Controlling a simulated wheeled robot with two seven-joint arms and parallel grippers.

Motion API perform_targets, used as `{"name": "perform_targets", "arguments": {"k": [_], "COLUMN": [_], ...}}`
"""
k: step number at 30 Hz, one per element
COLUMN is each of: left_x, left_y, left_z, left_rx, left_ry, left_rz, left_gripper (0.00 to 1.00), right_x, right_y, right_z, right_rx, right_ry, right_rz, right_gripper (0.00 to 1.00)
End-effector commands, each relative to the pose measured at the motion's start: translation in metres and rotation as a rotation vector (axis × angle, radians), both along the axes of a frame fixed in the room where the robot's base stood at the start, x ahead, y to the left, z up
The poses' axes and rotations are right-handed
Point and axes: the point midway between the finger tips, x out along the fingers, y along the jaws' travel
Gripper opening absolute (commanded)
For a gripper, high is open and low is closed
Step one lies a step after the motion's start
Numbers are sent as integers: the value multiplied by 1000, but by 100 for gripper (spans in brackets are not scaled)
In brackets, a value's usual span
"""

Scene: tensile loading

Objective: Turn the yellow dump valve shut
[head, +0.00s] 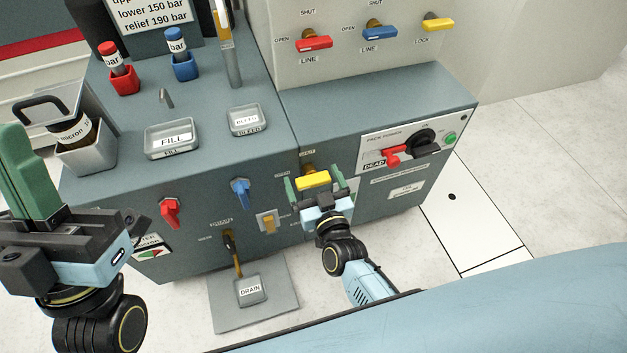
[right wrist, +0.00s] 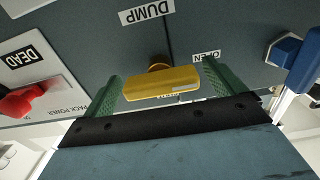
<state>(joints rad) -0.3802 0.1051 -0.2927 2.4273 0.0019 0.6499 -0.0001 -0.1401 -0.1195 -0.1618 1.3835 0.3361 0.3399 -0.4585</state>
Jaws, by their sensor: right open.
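In the right wrist view the gripper (right wrist: 160,80) spans the handle with very small gaps; contact is unclear. My left gripper (head: 32,170) is at the far left, away from the valve; its opening is unclear.
A DRAIN tray (head: 250,290) stands on the floor. Floor at right is clear.

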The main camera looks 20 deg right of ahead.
Motion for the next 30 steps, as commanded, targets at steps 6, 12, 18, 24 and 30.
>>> {"name": "perform_targets", "arguments": {"k": [6, 12, 18, 24, 30], "left_x": [0, 0, 1, 8, 17], "left_y": [0, 0, 0, -2, -4], "left_z": [0, 0, 0, 1, 1], "left_rx": [0, 1, 2, 15, 41], "left_ry": [1, 2, 8, 54, 138], "left_rz": [0, 0, 0, 0, 0], "left_gripper": [0, 0, 0, 0, 0], "right_x": [0, 0, 0, 0, 0], "right_y": [0, 0, 0, 0, 0], "right_z": [0, 0, 0, 1, 2], "right_rx": [0, 0, 16, 94, 243], "right_ry": [-1, -1, 0, 1, 7], "right_rz": [0, 0, 0, 1, 1], "right_gripper": [72, 50, 50, 50, 50]}}
